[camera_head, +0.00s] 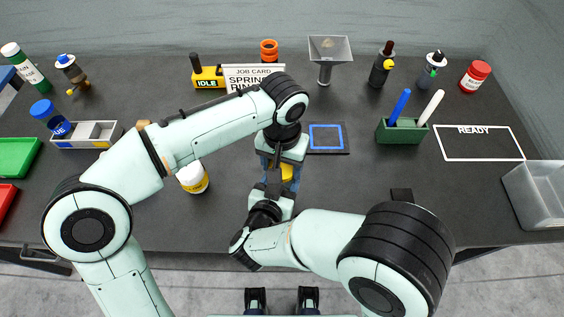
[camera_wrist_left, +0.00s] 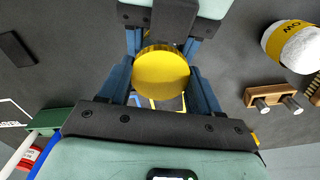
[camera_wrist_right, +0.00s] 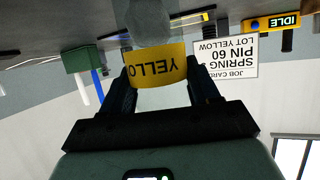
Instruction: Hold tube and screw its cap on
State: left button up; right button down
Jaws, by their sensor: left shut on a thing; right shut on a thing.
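My left gripper (camera_head: 284,168) and my right gripper (camera_head: 279,184) meet over the middle of the table. In the left wrist view a round yellow cap (camera_wrist_left: 162,75) sits between the blue fingers of my left gripper, which is shut on it. In the right wrist view my right gripper (camera_wrist_right: 162,85) is shut on the tube, whose yellow label (camera_wrist_right: 160,66) reads upside down "YELLO". The two grippers hide most of the tube in the head view. I cannot tell whether cap and tube touch.
A yellow-labelled white jar (camera_head: 192,177) stands left of the grippers. A blue-framed pad (camera_head: 326,137), a green pen holder (camera_head: 402,132) and a hopper (camera_head: 329,50) stand beyond. The READY outline (camera_head: 478,143) is empty; a clear bin (camera_head: 535,195) sits at the right edge.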

pick_arm(q)
jog(key=m, duration=0.8)
jog(key=o, duration=1.2)
jog(key=shift+r, duration=2.25)
